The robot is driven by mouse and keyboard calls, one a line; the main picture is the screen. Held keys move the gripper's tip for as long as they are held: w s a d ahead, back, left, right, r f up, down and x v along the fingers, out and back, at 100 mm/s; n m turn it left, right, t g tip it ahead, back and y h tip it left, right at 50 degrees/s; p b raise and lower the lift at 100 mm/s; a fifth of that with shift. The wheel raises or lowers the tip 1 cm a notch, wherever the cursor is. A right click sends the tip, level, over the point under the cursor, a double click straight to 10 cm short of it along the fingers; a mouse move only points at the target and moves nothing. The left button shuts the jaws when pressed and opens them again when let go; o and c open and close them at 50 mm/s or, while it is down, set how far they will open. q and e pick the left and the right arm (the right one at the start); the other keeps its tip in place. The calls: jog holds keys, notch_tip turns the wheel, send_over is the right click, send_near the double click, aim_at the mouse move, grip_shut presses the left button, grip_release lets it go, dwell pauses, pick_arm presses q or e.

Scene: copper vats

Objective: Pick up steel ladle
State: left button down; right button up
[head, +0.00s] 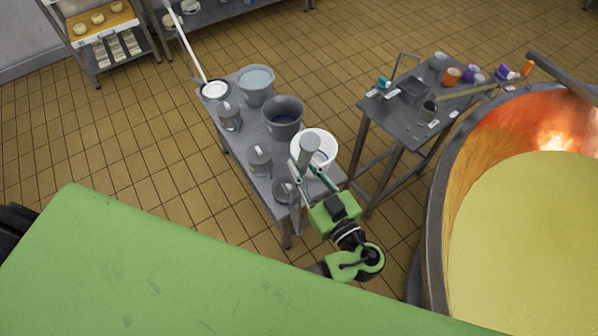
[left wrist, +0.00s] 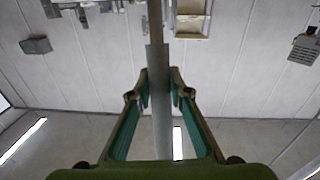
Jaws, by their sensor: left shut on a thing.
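My left gripper (head: 304,168) is over the near end of the steel bench, with its fingers shut on a grey steel piece, which I take to be the steel ladle (head: 309,147). In the left wrist view the ladle's flat grey bar (left wrist: 160,110) stands between the two green-padded fingers (left wrist: 159,97) and runs upward past their tips. In the head view a rounded grey part shows above the fingertips, in front of a white bucket. The fingers and arm hide part of the ladle. My right gripper is not in view.
The steel bench (head: 244,141) carries grey buckets (head: 284,118), a white bucket (head: 327,144) and steel jugs (head: 259,160). A second table (head: 395,124) with cups and small tools stands to the right. A large copper vat (head: 436,215) with yellow contents is at far right. Tiled floor is open at left.

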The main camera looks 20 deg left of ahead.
aim_at(310, 143)
pick_arm(q)
jog(key=shift+r, duration=0.15)
jog(key=shift+w+r+b, duration=0.15)
jog(key=shift+r+b, duration=0.2)
jog(key=shift+r, duration=0.3)
notch_tip(310, 143, up, 7)
jog(key=shift+r+b, duration=0.1)
jog(key=shift+b, duration=1.15)
notch_tip(310, 143, up, 5)
jog(key=shift+r+p, duration=0.1)
jog(key=shift+p, duration=0.75)
jog(key=shift+r+p, duration=0.6)
jog(key=shift+r, duration=0.95)
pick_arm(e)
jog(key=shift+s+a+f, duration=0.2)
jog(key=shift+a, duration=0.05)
